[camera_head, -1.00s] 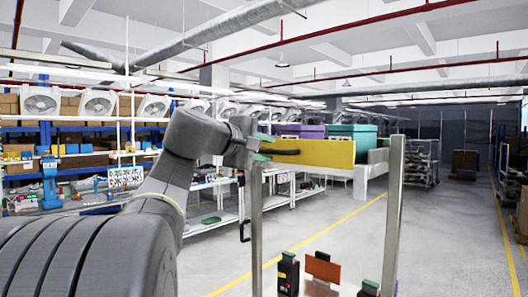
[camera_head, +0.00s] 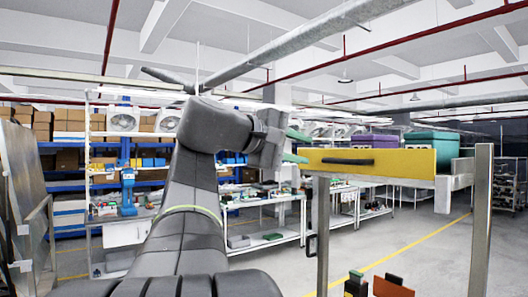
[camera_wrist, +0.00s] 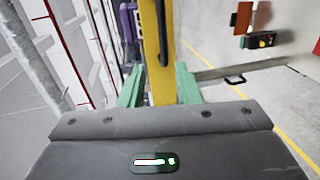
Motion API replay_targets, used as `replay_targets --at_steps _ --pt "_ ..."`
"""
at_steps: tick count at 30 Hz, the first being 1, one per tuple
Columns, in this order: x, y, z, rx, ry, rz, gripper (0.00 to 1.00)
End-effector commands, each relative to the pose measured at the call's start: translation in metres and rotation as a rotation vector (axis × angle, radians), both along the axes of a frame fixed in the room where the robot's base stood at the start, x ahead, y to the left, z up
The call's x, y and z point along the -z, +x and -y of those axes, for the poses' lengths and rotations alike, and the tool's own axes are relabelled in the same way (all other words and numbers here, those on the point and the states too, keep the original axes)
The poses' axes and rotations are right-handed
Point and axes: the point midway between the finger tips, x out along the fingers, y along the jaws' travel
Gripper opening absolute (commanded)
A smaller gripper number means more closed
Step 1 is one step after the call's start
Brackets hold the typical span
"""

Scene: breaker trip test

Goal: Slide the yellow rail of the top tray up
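The yellow rail (camera_head: 400,162) is a long flat bar with a black handle on its face, along the front of the raised top tray (camera_head: 456,180). A purple bin (camera_head: 372,141) and a teal bin (camera_head: 432,147) show behind it. My gripper (camera_head: 295,146) has green fingers and is at the rail's left end. In the wrist view the yellow rail (camera_wrist: 155,55) runs upward between the fingers of my gripper (camera_wrist: 159,80), which are apart, one on each side. I cannot tell whether they touch it. The rail's end nearest the wrist is hidden by the gripper body.
Metal posts stand under the rail's left end (camera_head: 321,235) and at the right (camera_head: 480,220). Small black and orange-brown devices (camera_head: 390,287) sit low between them. Shelves and a workbench (camera_head: 125,235) stand at the left. Open floor (camera_head: 425,270) shows at right.

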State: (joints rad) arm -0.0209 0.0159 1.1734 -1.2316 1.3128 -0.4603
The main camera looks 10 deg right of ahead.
Motion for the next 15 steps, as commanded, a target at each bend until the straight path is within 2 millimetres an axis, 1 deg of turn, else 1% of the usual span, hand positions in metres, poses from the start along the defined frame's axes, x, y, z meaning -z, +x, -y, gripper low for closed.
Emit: replay_targets --at_steps 1,6,15 --pt "-0.001 -0.002 -0.006 -0.004 0.000 0.001 0.30" --pt "-0.004 -0.006 -0.017 -0.001 0.000 0.000 0.30" --pt "-0.005 -0.008 -0.019 0.000 0.000 0.000 0.30"
